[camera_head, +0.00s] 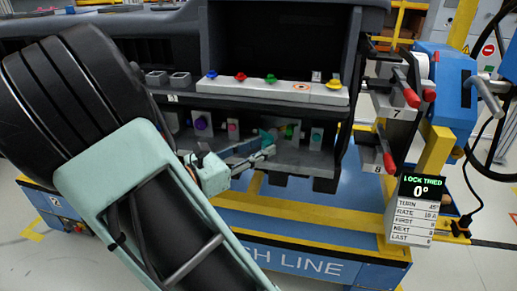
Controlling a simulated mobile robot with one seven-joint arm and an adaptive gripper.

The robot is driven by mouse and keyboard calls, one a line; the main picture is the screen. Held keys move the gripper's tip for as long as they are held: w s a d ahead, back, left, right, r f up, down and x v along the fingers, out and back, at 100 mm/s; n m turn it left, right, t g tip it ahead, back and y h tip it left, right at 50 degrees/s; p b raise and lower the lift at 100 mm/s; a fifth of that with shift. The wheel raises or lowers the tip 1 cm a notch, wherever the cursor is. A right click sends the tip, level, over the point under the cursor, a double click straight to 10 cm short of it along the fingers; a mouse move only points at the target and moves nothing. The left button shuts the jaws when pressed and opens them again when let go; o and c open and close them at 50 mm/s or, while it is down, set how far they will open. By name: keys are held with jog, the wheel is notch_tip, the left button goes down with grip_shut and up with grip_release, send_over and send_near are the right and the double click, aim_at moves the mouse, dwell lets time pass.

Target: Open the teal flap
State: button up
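A small teal piece (268,137), which looks like the teal flap, shows in the lower row of recesses in the dashboard. I cannot tell its angle, as it is small and partly covered. A round teal-green knob (316,138) is in the recess to its right. My gripper (268,153) reaches into the lower row from the left, with its tips just below the teal piece. I cannot tell whether the tips touch it, or whether they are apart or closed.
The upper ledge (285,90) carries blue, red, green and yellow knobs. Purple (200,123) and pink (232,127) parts sit in recesses to the left. Red-handled levers (388,150) stand at right.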

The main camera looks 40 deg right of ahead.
aim_at(263, 146)
grip_shut()
jog(key=shift+w+a+r+g+p, duration=0.1)
jog(key=shift+g+p, duration=0.2)
jog(key=shift+p, duration=0.2)
jog(key=shift+w+a+r+m+g+p, duration=0.2)
jog(key=shift+m+g+p, duration=0.4)
jog(key=shift+p, duration=0.2)
jog(key=shift+w+a+f+m+g+y+p, duration=0.1)
jog(key=shift+w+a+m+g+y+p, duration=0.4)
jog(key=shift+m+g+p, duration=1)
jog(key=shift+w+a+f+m+g+y+p, duration=0.15)
jog(key=shift+w+m+g+y+p, duration=0.7)
jog(key=shift+g, duration=1.2)
jog(key=shift+w+a+f+m+g+y+p, duration=0.1)
jog(key=shift+w+a+m+g+y+p, duration=0.25)
jog(key=shift+m+g+y+p, duration=0.9)
jog(key=shift+g+h, duration=0.3)
jog(key=shift+g, duration=0.3)
